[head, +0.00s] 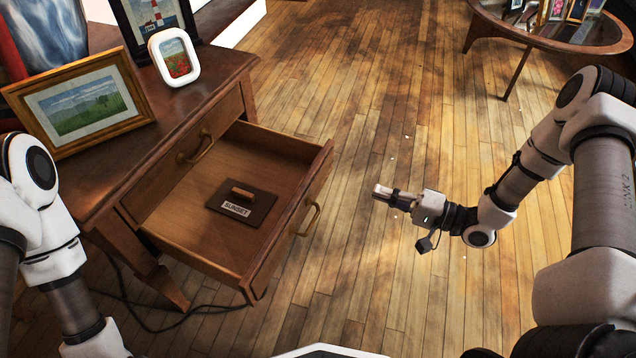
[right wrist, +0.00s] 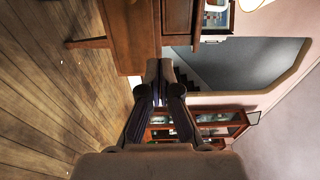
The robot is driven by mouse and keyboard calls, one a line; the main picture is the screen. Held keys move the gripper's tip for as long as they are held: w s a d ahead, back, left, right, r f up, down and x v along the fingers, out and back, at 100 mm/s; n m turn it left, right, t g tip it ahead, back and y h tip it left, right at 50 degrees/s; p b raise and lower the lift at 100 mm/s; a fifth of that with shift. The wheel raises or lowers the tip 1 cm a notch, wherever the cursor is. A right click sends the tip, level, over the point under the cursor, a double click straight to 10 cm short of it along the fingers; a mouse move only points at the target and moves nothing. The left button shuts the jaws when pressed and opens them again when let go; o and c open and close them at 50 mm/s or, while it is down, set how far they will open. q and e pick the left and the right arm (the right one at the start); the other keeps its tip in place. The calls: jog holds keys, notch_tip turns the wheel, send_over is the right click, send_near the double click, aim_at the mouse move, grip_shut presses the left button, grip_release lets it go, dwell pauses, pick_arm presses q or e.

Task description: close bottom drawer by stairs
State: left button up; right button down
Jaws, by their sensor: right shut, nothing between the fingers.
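The wooden side table (head: 95,185) stands at the left in the head view. Its lower drawer (head: 195,235) is pulled out, and the upper drawer front (head: 205,130) is shut. A dark plaque (head: 262,208) with a small wooden grip and a SUNSET label lies in the open drawer. The open drawer's front has a curved handle (head: 312,218). My right gripper (head: 384,191) is shut and empty, to the right of the drawer front and apart from it. It also shows in the right wrist view (right wrist: 160,75). My left arm shows, but its gripper is out of view.
Picture frames (head: 82,106) and a white-framed picture (head: 174,58) stand on the tabletop. A round glass-topped table (head: 580,45) is at the back right. Stairs (right wrist: 190,78) and a glass-fronted cabinet (right wrist: 210,125) show in the right wrist view. The wooden floor between the tables is clear.

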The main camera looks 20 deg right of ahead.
aim_at(316, 171)
jog(key=b+x, duration=0.7)
jog(key=x, duration=0.5)
jog(key=shift+w+a+f, duration=0.15)
jog(key=shift+a, duration=0.1)
jog(key=shift+w+a, duration=0.2)
jog(key=shift+a, duration=0.05)
pick_arm(q)
notch_tip(316, 171, down, 7)
jog(key=shift+w+f, duration=0.15)
jog(key=shift+f, duration=0.05)
pick_arm(e)
jog(key=shift+w+r, duration=0.1)
jog(key=shift+r, duration=0.15)
jog(key=shift+a, duration=0.1)
